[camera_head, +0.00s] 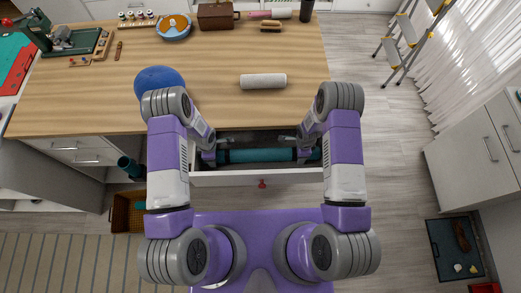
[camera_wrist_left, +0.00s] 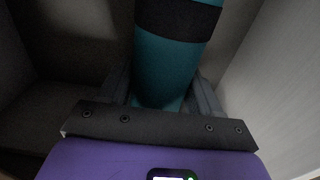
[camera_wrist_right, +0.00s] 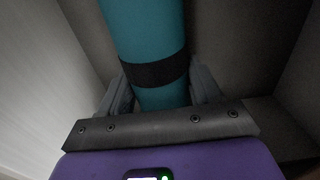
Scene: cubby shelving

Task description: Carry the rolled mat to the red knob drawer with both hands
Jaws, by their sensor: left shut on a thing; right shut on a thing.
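The rolled mat (camera_head: 258,156) is a teal roll with dark bands, lying level across the inside of the open drawer. The drawer front (camera_head: 235,179) is white with a red knob (camera_head: 262,184). My left gripper (camera_head: 213,157) is shut on the left end of the mat; its fingers straddle the teal roll (camera_wrist_left: 168,62) in the left wrist view. My right gripper (camera_head: 309,156) is shut on the right end, beside a dark band of the roll (camera_wrist_right: 145,30) in the right wrist view. Both grippers are inside the drawer. Whether the mat touches the drawer floor is hard to tell.
The wooden worktop (camera_head: 215,110) is just beyond the drawer, with a blue ball (camera_head: 158,82) and a white roll (camera_head: 263,81) near its front edge. A wicker basket (camera_head: 128,213) stands on the floor at left. A grey cabinet (camera_head: 480,150) is at right.

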